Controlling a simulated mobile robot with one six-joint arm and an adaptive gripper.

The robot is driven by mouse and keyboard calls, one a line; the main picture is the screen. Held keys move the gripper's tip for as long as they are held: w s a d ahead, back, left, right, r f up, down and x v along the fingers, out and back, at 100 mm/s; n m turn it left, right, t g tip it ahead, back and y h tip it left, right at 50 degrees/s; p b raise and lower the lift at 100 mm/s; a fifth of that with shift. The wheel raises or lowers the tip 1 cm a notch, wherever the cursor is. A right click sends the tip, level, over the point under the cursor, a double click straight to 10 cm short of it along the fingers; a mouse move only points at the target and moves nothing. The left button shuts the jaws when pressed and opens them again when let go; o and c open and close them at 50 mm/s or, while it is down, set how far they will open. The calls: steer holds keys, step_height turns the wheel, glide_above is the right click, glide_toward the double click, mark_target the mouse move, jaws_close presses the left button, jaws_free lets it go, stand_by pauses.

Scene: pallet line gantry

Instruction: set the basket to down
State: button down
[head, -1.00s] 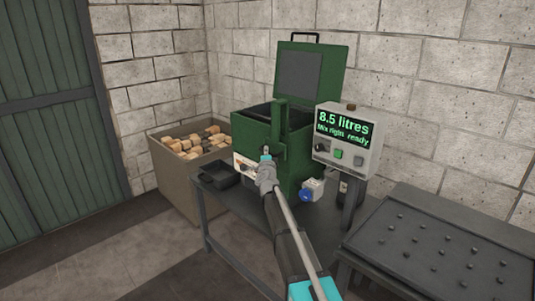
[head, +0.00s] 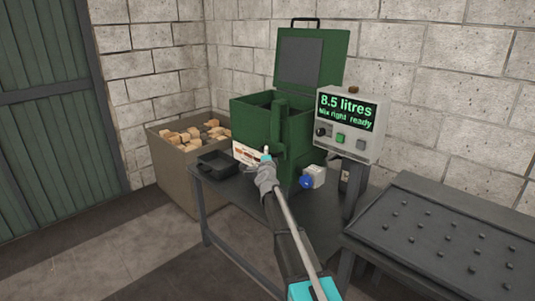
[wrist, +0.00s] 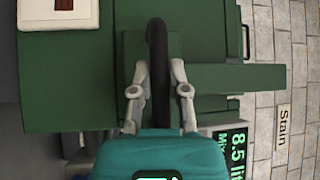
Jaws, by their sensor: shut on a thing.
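The green tank (head: 262,122) stands on a dark table with its lid (head: 318,62) raised. I cannot make out a basket inside its dark opening. A green upright piece (head: 280,122) rises at the tank's front, near my gripper (head: 265,160). In the wrist view, my gripper (wrist: 160,92) is shut on a black rounded handle (wrist: 157,50), with one finger on each side. The handle lies against a green part; how it joins the basket is hidden. A display box (head: 347,125) beside the tank reads "8.5 litres" and "Mix right ready".
A bin of wooden blocks (head: 163,162) stands left of the tank. A black tray (head: 217,165) lies on the table's left end. A blue-and-white socket (head: 312,178) is right of my gripper. A studded dark bench (head: 440,240) fills the right.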

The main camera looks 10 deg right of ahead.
step_height(320, 180, down, 6)
steer(key=b, duration=0.6)
steer(key=shift+s+f, duration=0.15)
steer(key=shift+f, duration=0.1)
steer(key=c, duration=0.7)
jaws_free()
steer(key=shift+f, duration=0.2)
steer(key=shift+o, duration=0.5)
steer(key=shift+r, duration=0.1)
